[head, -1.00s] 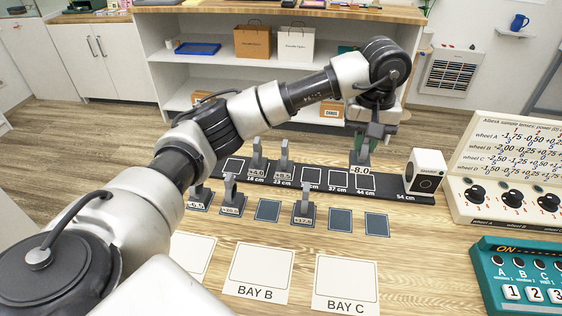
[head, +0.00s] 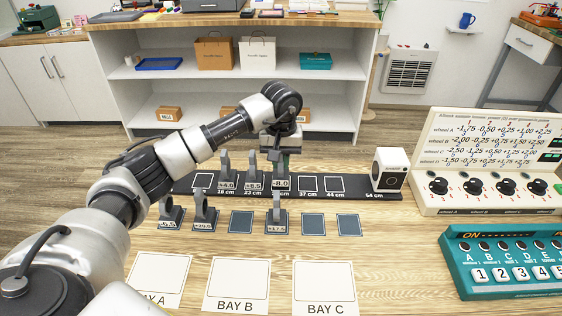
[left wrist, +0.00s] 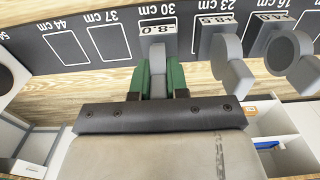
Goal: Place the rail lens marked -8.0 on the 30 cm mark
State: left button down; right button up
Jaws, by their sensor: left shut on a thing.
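The rail lens marked -8.0 (head: 281,183) is upright at the 30 cm place of the black rail (head: 355,191), and its base covers the square there. My left gripper (head: 281,150) is shut on its grey stem from above. In the left wrist view, green-padded fingers (left wrist: 157,82) clasp the lens (left wrist: 157,57), and its label lies beside the 30 cm print (left wrist: 158,9). I cannot tell whether the base touches the rail or hangs just above it. My right gripper is not in view.
Lenses stand close by at 23 cm (head: 253,181) and 16 cm (head: 225,182). The 37 cm square (head: 307,184) and 44 cm square (head: 334,184) are empty. A white box (head: 390,169) stands at the rail's right end. More lenses, including one marked 17.5 (head: 277,221), stand in front.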

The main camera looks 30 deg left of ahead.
pick_arm(q)
jog(key=shift+f, duration=0.45)
jog(key=shift+f, duration=0.1)
jog(key=c, duration=1.1)
grip_release()
notch_tip(320, 180, up, 12)
jog(key=shift+r, duration=0.1)
